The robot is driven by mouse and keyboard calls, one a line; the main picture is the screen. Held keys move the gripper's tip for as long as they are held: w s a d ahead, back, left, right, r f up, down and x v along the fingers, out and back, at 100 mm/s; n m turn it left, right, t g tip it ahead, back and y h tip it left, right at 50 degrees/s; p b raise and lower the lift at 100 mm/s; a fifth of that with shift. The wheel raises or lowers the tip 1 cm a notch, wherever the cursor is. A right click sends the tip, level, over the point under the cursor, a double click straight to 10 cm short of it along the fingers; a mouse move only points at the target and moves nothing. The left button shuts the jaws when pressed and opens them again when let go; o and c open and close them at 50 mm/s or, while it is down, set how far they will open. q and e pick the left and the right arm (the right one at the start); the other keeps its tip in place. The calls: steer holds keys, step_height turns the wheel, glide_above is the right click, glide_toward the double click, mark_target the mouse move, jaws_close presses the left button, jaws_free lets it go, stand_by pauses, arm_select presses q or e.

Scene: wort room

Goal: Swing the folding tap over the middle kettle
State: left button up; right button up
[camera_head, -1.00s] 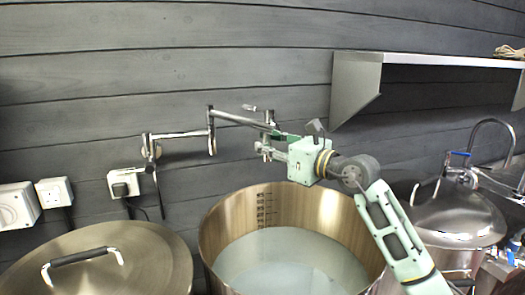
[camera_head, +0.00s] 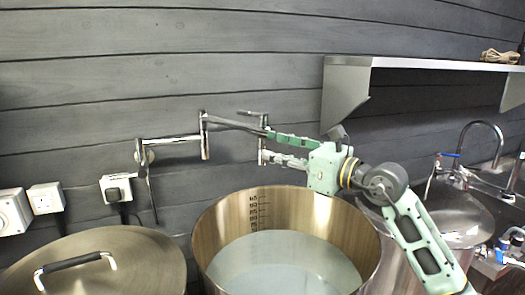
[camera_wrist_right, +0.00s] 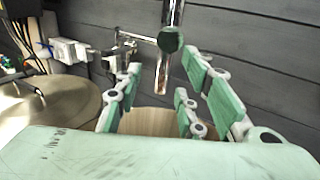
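The chrome folding tap (camera_head: 232,124) comes off the wall at the left, and its jointed arm reaches right. Its downturned spout end hangs above the back of the middle kettle (camera_head: 213,232), which is open and holds pale liquid. My right gripper (camera_head: 273,147) is beside the spout end, its two fingers spread and pointing left. In the right wrist view, the green-padded fingers (camera_wrist_right: 160,103) are apart. A vertical chrome pipe of the tap (camera_wrist_right: 167,70) shows beyond the gap between them; I cannot tell whether it touches a pad. My left gripper is out of view.
A lidded kettle (camera_head: 140,250) stands at the left and another (camera_head: 455,222) at the right, near a sink faucet (camera_head: 485,125). A metal shelf (camera_head: 430,64) projects from the wall above right. Wall sockets (camera_head: 46,198) are at the left.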

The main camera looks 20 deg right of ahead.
steer(key=v, duration=0.2)
steer(key=f+v, duration=0.1)
steer(key=v, duration=0.1)
steer(key=shift+s+d, duration=0.2)
steer(key=shift+s, duration=0.1)
